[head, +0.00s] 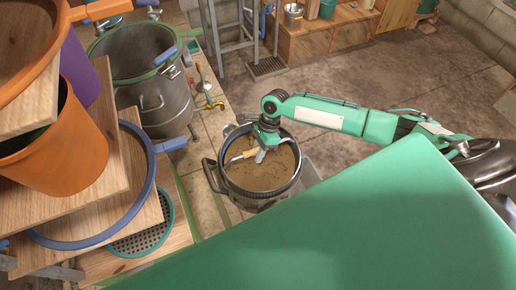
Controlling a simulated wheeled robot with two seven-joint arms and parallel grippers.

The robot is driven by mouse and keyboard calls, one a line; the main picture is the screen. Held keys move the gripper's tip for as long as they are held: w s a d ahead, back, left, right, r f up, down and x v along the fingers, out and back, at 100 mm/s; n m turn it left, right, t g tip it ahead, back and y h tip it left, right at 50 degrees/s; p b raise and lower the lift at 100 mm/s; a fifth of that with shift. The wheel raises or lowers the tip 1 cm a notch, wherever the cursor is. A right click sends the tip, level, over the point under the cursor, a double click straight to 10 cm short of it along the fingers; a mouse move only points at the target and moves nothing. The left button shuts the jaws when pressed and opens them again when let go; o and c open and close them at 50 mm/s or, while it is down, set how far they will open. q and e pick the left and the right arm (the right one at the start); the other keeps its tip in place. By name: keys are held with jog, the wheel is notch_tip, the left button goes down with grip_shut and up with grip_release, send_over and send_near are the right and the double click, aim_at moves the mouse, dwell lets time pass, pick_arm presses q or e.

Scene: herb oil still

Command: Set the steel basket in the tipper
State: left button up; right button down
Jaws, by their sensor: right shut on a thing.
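A round steel basket (290,188) with a dark rim and brown contents sits in the middle of the head view, with a dark side handle at its left. My right gripper (260,154) reaches in from the right and points down over its opening. It is shut on the basket's handle, by a pale grip that crosses the opening; the jaws are small and partly hidden. I cannot tell whether the basket hangs or rests. I cannot make out the tipper for certain. My left gripper is not in view.
A large steel pot (165,108) with a green rim stands at the upper left. Wooden shelves hold an orange pot (62,150), a blue hoop (70,243) and a perforated disc (142,238). A large green surface blocks the lower right. Open floor (420,90) lies behind the arm.

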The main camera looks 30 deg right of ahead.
jog(key=shift+f, duration=0.5)
dwell(0.9)
jog(key=c, duration=1.2)
grip_release()
notch_tip(320, 180, up, 9)
jog(key=p, duration=1.1)
jog(key=shift+s, duration=0.1)
jog(key=shift+f, duration=0.1)
